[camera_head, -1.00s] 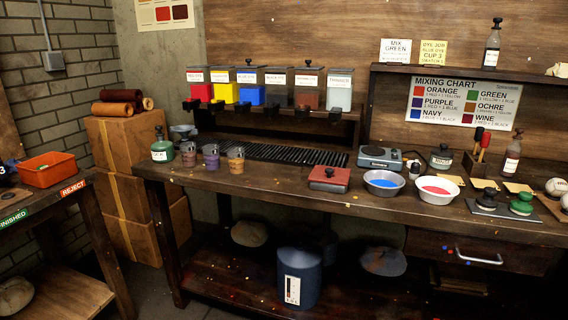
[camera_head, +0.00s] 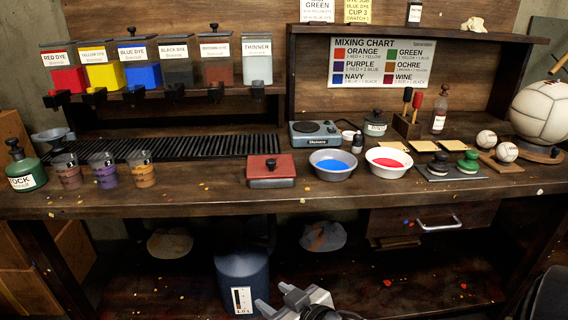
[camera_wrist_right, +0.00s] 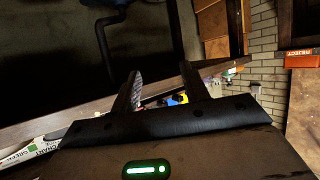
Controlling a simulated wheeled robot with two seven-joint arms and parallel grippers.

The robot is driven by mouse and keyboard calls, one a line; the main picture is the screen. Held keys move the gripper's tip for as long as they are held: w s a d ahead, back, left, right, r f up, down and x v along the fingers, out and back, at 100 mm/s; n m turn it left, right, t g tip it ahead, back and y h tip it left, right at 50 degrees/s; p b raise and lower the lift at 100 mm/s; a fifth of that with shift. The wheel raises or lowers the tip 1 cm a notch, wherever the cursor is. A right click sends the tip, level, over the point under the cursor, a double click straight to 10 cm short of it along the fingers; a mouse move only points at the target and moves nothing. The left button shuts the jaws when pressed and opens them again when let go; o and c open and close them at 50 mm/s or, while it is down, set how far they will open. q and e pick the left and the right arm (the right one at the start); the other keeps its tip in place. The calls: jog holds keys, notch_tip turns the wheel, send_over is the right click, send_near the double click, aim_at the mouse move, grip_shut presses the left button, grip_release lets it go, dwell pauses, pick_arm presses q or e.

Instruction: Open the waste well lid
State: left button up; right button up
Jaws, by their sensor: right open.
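A red lid with a small dark knob (camera_head: 271,169), which looks like the waste well lid, lies flat and closed on a low grey block on the bench, left of the bowl of blue. My right gripper (camera_head: 275,298) shows at the bottom edge of the head view, below and in front of the bench top, well apart from the lid. In the right wrist view its two fingers (camera_wrist_right: 160,90) are spread with nothing between them. The lid is not recognisable in that view. My left gripper is not in view.
The bowl of blue (camera_head: 333,163) and bowl of red (camera_head: 389,161) stand close right of the lid. Dye cups (camera_head: 105,170) stand to its left, and a dark slotted grate (camera_head: 200,146) lies behind. A blue bin (camera_head: 243,278) stands under the bench. The bench front before the lid is clear.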

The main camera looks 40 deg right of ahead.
jog(key=w+d+r+m+t+h, duration=0.1)
jog(key=w+d+r+t+h, duration=0.1)
jog(key=w+d+r, duration=0.35)
jog(key=m+t+h+b, duration=0.2)
jog(key=t, duration=0.1)
send_near(273, 163)
jog(key=w, duration=0.3)
jog(key=w+d, duration=0.1)
jog(key=w, duration=0.6)
jog(key=shift+d+r, duration=0.25)
jog(key=shift+d, duration=0.05)
jog(key=shift+w+d, duration=0.1)
jog(key=shift+w, duration=0.5)
jog(key=shift+c, duration=0.4)
grip_shut()
